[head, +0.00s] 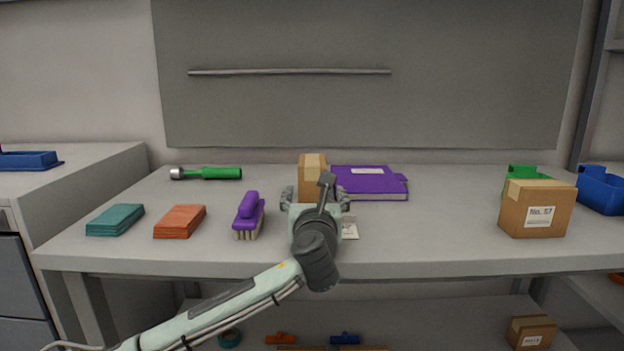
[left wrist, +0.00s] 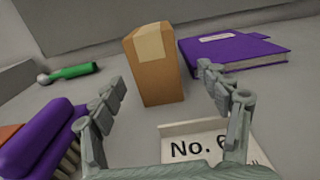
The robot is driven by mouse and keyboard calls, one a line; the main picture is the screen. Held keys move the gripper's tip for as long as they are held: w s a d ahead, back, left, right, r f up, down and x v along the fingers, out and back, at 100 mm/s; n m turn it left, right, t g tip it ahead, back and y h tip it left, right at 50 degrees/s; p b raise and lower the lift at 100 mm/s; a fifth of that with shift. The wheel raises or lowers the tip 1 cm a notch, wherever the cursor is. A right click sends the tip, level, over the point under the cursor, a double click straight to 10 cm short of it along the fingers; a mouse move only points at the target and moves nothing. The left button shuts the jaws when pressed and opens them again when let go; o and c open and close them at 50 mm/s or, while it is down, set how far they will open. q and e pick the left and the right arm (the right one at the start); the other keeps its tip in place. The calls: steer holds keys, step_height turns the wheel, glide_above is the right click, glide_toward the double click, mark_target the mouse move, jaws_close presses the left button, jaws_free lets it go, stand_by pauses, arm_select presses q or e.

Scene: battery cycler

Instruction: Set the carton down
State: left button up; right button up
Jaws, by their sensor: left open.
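A tall brown carton (head: 312,172) stands upright on the table, just beyond my left gripper (head: 316,192). It also shows in the left wrist view (left wrist: 156,70), between and past the fingertips. My left gripper (left wrist: 160,88) is open, with a finger to each side of the carton's line and a gap between fingers and carton. A white card (left wrist: 205,143) reading "No. 6" and a hidden digit lies in front of the carton. In the head view my left wrist partly covers the card (head: 349,231) and the carton's lower part. My right gripper is not in view.
A purple brush (head: 249,215), orange cloths (head: 180,221) and teal cloths (head: 115,220) lie left. A green-handled tool (head: 207,173) lies at the back. A "No. 57" box (head: 536,209) stands right; the table between is clear.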

mark_target(312, 180)
arm_select(q)
steer(key=w, duration=0.6)
steer(key=shift+w+a+r+p, duration=0.15)
steer(key=shift+a+r+p, duration=0.1)
steer(key=shift+r+p, duration=0.1)
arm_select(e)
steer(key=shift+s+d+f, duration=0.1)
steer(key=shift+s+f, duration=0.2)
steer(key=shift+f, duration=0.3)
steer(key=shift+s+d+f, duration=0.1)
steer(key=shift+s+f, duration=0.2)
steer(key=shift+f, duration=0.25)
arm_select(q)
steer(key=c, duration=1.5)
steer(key=shift+r, duration=0.1)
